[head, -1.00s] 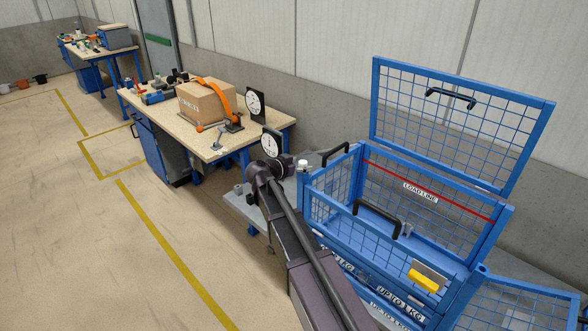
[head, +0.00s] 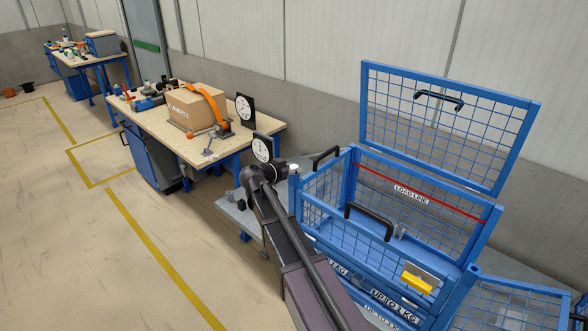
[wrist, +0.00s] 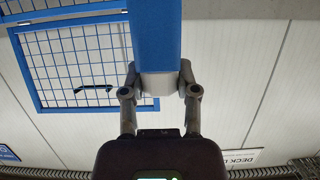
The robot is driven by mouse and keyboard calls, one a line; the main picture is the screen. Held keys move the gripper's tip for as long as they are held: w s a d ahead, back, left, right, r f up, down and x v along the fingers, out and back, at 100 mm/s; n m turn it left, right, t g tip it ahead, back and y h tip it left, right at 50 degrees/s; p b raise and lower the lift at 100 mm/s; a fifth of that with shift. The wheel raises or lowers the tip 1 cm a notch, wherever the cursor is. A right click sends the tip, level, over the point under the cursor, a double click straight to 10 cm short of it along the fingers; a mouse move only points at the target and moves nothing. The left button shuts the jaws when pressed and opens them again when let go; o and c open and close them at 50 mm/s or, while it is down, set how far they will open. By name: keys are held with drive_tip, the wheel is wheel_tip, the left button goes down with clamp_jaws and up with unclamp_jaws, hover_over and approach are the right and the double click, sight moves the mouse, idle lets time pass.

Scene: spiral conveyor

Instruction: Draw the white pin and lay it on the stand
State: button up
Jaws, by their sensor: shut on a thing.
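In the wrist view my gripper (wrist: 159,80) is shut on a pale, short cylinder, which looks like the white pin (wrist: 160,86). It lies in line with the end of a blue post (wrist: 156,35), close against it; how deep the pin sits there cannot be seen. In the head view a small white top (head: 293,168) shows at the blue cage's near left corner post, beside my dark wrist. My fingers are mostly hidden there. I cannot make out for certain which thing is the stand; a grey bench top (head: 236,212) shows left of the cage.
The blue mesh cage (head: 480,232) has a raised lid panel (head: 450,112), black handles and a yellow block (head: 417,283). A dial (head: 262,149) stands close behind my wrist. The floor at left is clear.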

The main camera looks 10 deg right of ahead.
sight(294, 166)
clamp_jaws()
drive_tip(key=shift+r+p, duration=0.3)
drive_tip(key=shift+r+p, duration=0.35)
drive_tip(key=shift+r+p, duration=0.7)
drive_tip(key=shift+r+p, duration=1.7)
drive_tip(key=shift+p, duration=0.05)
drive_tip(key=shift+r, duration=0.2)
drive_tip(key=shift+r+p, duration=1.9)
drive_tip(key=shift+p, duration=0.15)
drive_tip(key=shift+s, duration=0.1)
